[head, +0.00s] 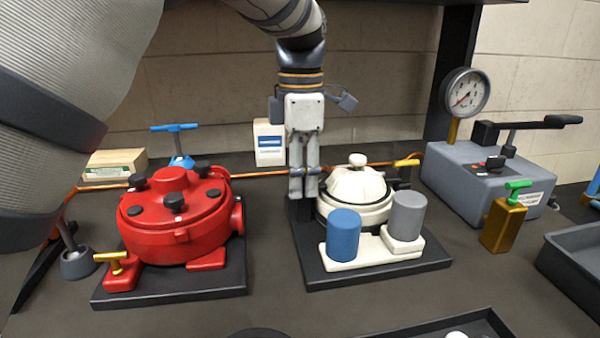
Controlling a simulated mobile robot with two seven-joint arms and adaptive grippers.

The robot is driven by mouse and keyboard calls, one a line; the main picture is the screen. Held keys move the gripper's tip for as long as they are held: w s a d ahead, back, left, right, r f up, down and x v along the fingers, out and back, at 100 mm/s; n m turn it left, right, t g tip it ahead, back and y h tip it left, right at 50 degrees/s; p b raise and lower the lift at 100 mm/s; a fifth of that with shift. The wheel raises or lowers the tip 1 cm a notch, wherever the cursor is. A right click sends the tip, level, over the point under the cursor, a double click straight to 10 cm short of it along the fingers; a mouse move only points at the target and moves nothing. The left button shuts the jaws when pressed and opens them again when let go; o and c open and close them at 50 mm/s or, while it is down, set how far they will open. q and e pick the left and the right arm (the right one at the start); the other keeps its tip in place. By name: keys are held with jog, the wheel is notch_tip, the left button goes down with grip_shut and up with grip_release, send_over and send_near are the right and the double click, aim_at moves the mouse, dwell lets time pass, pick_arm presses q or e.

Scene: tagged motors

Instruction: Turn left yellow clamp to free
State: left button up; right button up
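My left gripper (304,185) points straight down at the left edge of the white motor (357,188). Its two fingers are close together, just above a dark post (301,210) on the motor's black base. No yellow shows between the fingers, and they hide whatever is behind them, so I cannot tell if they grip anything. Another yellow T-shaped handle (117,257) stands at the front left of the red motor (175,220). My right gripper is not in view.
A blue cylinder (343,235) and a grey cylinder (406,216) stand before the white motor. A grey gauge box (485,180) and a brass block with green handle (504,222) are at right. A blue T-handle (175,128) stands behind the red motor. Bench between the motors is clear.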

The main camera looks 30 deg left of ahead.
pick_arm(q)
grip_shut()
jog(key=shift+r, duration=0.1)
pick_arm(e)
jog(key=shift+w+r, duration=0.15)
pick_arm(q)
jog(key=shift+r+m+p, duration=0.1)
jog(key=shift+m+p, duration=0.25)
jog(key=shift+m, duration=0.75)
jog(key=m, duration=0.2)
jog(key=shift+w+m, duration=0.1)
jog(key=shift+m, duration=0.2)
jog(key=m, duration=0.6)
jog(key=shift+w, duration=0.15)
jog(key=m, duration=0.7)
jog(key=shift+w, duration=0.15)
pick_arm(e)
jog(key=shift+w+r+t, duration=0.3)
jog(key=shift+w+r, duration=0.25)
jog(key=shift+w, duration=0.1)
